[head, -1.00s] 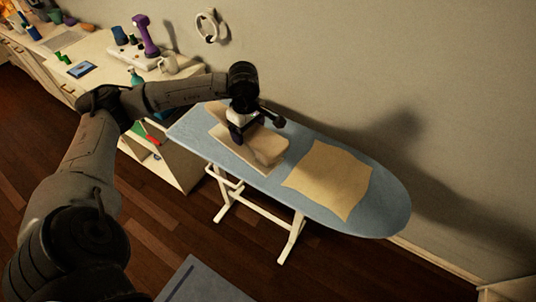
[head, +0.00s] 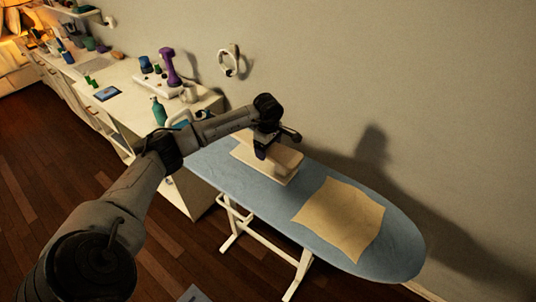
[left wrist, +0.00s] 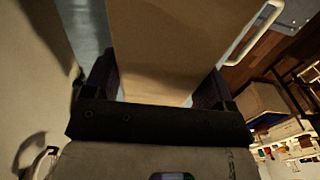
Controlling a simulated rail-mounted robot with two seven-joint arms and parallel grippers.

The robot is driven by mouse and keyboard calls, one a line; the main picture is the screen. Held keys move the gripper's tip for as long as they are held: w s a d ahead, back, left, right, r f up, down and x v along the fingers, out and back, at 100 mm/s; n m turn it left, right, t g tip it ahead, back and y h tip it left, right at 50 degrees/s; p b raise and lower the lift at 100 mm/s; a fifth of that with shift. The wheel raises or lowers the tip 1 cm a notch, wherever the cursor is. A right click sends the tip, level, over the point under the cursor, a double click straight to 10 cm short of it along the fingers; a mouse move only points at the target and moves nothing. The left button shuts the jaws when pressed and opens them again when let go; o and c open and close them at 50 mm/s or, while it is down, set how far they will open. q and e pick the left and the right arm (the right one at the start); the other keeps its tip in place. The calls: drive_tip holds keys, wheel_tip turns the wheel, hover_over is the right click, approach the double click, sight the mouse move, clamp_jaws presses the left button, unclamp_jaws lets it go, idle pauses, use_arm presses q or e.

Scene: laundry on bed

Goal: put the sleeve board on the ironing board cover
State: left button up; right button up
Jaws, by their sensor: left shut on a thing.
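The sleeve board (head: 285,158) is a pale wooden piece with a narrow top over a flat base. It is at the left-middle part of the ironing board, whose blue cover (head: 395,235) shows around it. My left gripper (head: 262,152) is shut on the sleeve board from above. In the left wrist view the sleeve board (left wrist: 165,45) fills the space between the two dark purple fingers (left wrist: 155,85). The base looks at or very near the blue cover; I cannot tell for certain whether it touches. My right gripper is not in view.
A tan cloth (head: 342,217) lies flat on the cover to the right of the sleeve board. A wall runs close behind. A white counter (head: 125,105) with a purple-handled item (head: 168,68) and bottles stands at left. White legs (head: 262,240) support the ironing board.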

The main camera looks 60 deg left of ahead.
sight(268, 163)
use_arm(q)
drive_tip(key=shift+f+p, duration=0.5)
drive_tip(key=shift+f, duration=1.45)
drive_tip(key=shift+a+f, duration=0.1)
drive_tip(key=shift+f, duration=0.05)
drive_tip(key=o, duration=1.1)
